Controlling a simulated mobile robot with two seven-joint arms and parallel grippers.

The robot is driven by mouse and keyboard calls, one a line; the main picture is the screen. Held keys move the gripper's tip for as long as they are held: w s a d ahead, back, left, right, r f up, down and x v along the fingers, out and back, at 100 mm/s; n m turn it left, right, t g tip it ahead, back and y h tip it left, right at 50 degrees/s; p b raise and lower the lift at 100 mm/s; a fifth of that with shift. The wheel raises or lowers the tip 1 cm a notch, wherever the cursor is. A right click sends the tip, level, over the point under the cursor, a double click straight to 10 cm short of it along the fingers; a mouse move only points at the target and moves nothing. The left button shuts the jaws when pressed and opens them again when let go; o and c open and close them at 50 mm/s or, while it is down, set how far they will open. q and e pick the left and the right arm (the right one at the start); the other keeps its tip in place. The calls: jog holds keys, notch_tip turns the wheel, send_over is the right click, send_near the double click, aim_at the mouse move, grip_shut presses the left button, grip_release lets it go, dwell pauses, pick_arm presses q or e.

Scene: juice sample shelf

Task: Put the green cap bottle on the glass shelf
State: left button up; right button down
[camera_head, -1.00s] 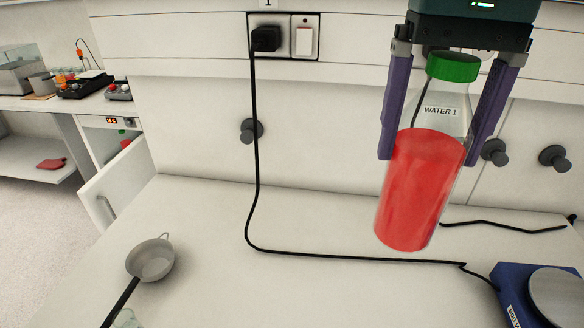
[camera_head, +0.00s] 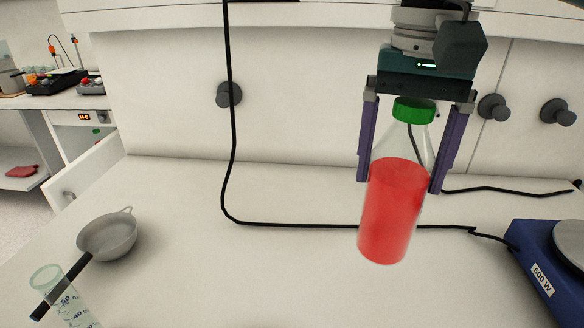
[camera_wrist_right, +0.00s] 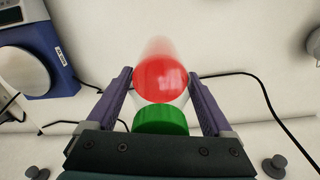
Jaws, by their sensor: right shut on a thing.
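The green cap bottle (camera_head: 392,205) is clear, with red liquid in its lower part. My right gripper (camera_head: 405,180) is shut on it, with one purple finger on each side of the clear upper part. The bottle hangs slightly tilted, cap up, in front of the white cabinet front and seemingly above the counter. In the right wrist view the bottle (camera_wrist_right: 160,78) lies between the fingers (camera_wrist_right: 160,105), its green cap nearest the camera. My left gripper is not in view. I see no glass shelf that I can make out.
A blue 600 W hot plate (camera_head: 545,262) stands at the right. A grey strainer (camera_head: 108,236) and a graduated glass cylinder (camera_head: 62,295) are at the left. A black cable (camera_head: 300,225) runs across the white counter (camera_head: 270,285). The counter's front middle is clear.

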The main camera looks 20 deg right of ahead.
aim_at(387, 221)
notch_tip(387, 221, down, 8)
jog(key=shift+f, duration=0.35)
jog(key=shift+c, duration=0.6)
grip_release()
jog(key=shift+o, duration=0.6)
